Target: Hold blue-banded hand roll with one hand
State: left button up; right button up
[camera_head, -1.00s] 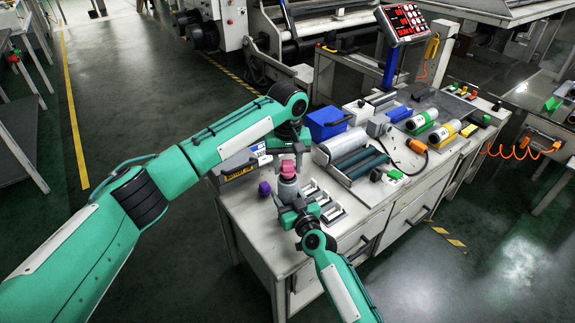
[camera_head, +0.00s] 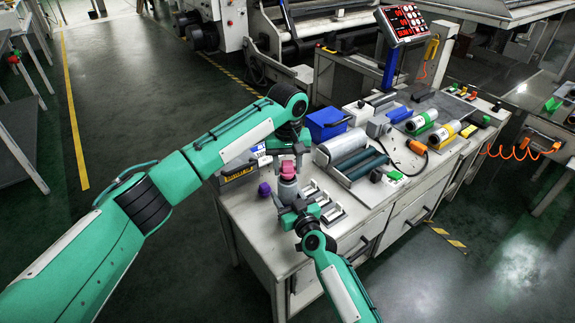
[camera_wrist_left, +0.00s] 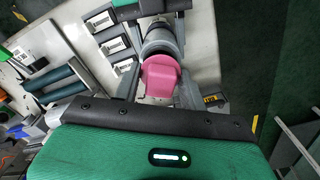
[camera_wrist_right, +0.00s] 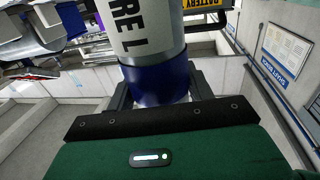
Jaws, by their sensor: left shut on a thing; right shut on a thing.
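The blue-banded hand roll shows close up in the right wrist view, with a pale labelled body (camera_wrist_right: 148,25) and a dark blue band (camera_wrist_right: 155,85) between my right gripper's fingers (camera_wrist_right: 160,98). In the head view its grey body (camera_head: 287,191) is above the near-left end of the bench, with a pink end piece (camera_head: 287,169) on top. My right gripper (camera_head: 288,207) is shut on it low down. My left gripper (camera_head: 287,158) is shut on the pink end piece, which also shows in the left wrist view (camera_wrist_left: 160,76). The band is hidden in the head view.
A purple piece (camera_head: 264,189) stands just left of the roll. A blue bin (camera_head: 327,123), a roller unit (camera_head: 345,146), and green-banded (camera_head: 421,122) and yellow-banded (camera_head: 444,134) rolls occupy the bench. A blue item (camera_head: 398,114) lies beside them. The floor at left is open.

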pick_arm(q)
jog(key=shift+f, duration=0.25)
dwell(0.4)
jog(key=shift+f, duration=0.25)
jog(key=shift+r, duration=0.2)
jog(key=shift+r, duration=0.4)
jog(key=shift+r, duration=0.1)
dwell(1.1)
jog(key=shift+r, duration=0.25)
jog(key=shift+f, duration=1)
dwell(1.4)
jog(key=shift+r, duration=0.2)
